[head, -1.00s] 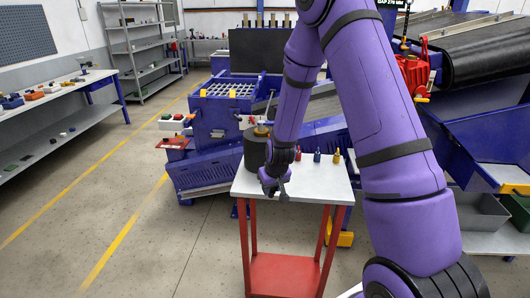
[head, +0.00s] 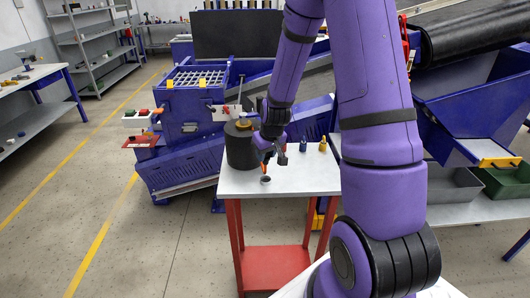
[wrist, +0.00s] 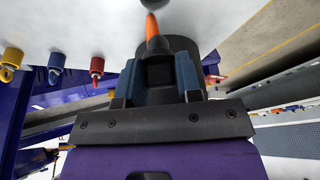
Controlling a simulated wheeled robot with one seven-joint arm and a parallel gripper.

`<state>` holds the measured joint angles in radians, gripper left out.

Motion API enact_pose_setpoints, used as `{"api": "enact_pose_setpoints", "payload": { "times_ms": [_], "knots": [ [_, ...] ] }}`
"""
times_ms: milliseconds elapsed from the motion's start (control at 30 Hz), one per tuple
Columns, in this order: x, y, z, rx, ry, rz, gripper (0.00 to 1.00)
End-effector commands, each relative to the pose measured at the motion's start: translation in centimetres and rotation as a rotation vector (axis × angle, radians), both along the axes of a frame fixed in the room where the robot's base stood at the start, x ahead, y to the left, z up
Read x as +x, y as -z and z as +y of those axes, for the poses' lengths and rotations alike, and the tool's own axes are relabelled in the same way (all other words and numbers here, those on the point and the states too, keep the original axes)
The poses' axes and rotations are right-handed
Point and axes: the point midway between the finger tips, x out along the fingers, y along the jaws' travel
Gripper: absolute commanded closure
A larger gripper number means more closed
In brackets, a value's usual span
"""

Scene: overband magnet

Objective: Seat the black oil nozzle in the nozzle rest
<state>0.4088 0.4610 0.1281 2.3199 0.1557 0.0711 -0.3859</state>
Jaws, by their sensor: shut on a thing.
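My gripper (head: 270,153) is over the left part of the small white table, in front of the black drum. In the wrist view my gripper (wrist: 160,78) has its fingers on either side of a black block, which appears to be the black oil nozzle (wrist: 159,70). An orange tapered tip (wrist: 152,30) extends from it. In the head view this orange tip (head: 264,168) points down just above a small dark ring, apparently the nozzle rest (head: 265,180). The ring is partly cut off at the wrist view's top edge (wrist: 153,4). I cannot tell whether the tip touches it.
The black drum (head: 239,150) stands close behind and left of my gripper. Blue (head: 303,145) and yellow (head: 323,145) nozzles stand at the table's back; a red one (wrist: 97,67) shows in the wrist view. The white tabletop (head: 300,178) is clear at front right.

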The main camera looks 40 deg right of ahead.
Motion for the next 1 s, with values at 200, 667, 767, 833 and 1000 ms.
{"api": "enact_pose_setpoints", "payload": {
  "times_ms": [200,667,767,833,1000],
  "knots": [
    [0.0,1.7,0.0,0.001,0.001,0.003,0.91],
    [0.0,5.0,0.0,0.001,0.001,0.001,0.91],
    [0.0,5.3,0.0,0.001,0.001,0.001,0.91],
    [0.0,5.4,0.0,0.001,0.001,0.0,0.91],
    [0.0,5.5,0.0,0.0,0.0,0.0,0.91]
  ]
}}
